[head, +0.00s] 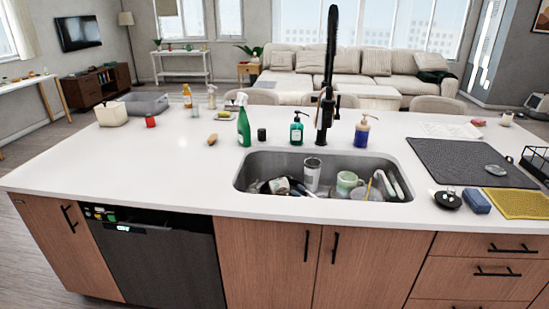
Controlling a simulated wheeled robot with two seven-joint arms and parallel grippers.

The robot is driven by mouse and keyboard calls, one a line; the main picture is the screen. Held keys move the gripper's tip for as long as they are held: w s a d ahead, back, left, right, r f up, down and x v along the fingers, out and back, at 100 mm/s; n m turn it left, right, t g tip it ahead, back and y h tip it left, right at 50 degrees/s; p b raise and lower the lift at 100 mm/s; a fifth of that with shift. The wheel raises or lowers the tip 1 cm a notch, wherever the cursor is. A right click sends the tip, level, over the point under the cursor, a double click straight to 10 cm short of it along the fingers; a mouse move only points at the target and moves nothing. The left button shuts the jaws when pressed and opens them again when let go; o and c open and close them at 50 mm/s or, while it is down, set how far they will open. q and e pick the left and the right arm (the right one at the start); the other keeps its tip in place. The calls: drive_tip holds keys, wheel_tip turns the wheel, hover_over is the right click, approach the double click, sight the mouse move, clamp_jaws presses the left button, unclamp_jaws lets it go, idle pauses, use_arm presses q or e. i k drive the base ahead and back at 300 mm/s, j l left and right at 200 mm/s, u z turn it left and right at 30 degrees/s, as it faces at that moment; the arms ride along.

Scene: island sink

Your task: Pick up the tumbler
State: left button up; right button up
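A grey-silver tumbler (312,174) stands in the sink (233,178), near the middle of the basin, its upper part showing above the other dishes. Its lower part is partly hidden by items around it. To its right is a pale green mug (347,183), and to its left lie a jar-like item (279,186) and other dishes, too small to tell apart. Neither of my grippers shows in the head view.
A tall black faucet (326,105) rises behind the tumbler. A green spray bottle (243,122), a teal soap bottle (296,129) and an amber-topped pump bottle (362,132) stand behind the sink. A dark drying mat (455,160) lies to the right. The counter's left front is clear.

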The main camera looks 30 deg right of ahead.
sight(312, 176)
drive_tip(key=z, duration=1.2)
drive_tip(key=l, duration=0.05)
